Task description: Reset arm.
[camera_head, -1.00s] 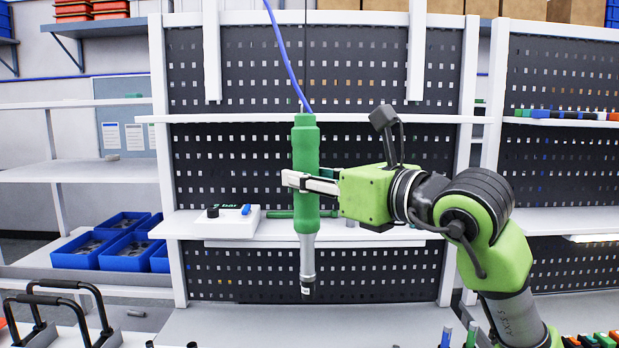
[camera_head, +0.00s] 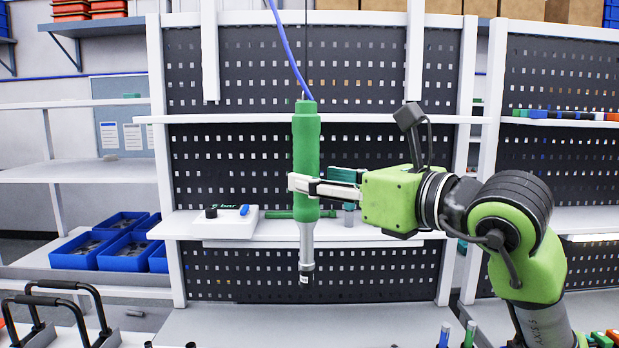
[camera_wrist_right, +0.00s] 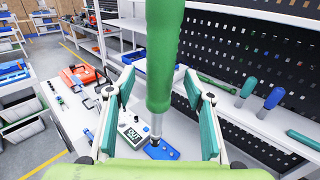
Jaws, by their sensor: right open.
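A green power screwdriver (camera_head: 306,155) with a grey lower shaft hangs upright from a blue cable in the middle of the head view. My right gripper (camera_head: 312,187) reaches in from the right at the tool's lower body; its near finger passes in front of it. In the right wrist view the gripper (camera_wrist_right: 160,105) has its two teal-padded fingers spread wide. The green tool (camera_wrist_right: 165,45) stands between them, with visible gaps on both sides. My left gripper is not in view.
Behind the tool is a dark perforated panel rack (camera_head: 230,70) with a white shelf carrying a white control box (camera_head: 228,224). Blue bins (camera_head: 85,250) stand at left. Black-handled carriers (camera_head: 50,300) are at lower left. Upright blue and green-topped tools (camera_head: 445,335) are at the lower edge.

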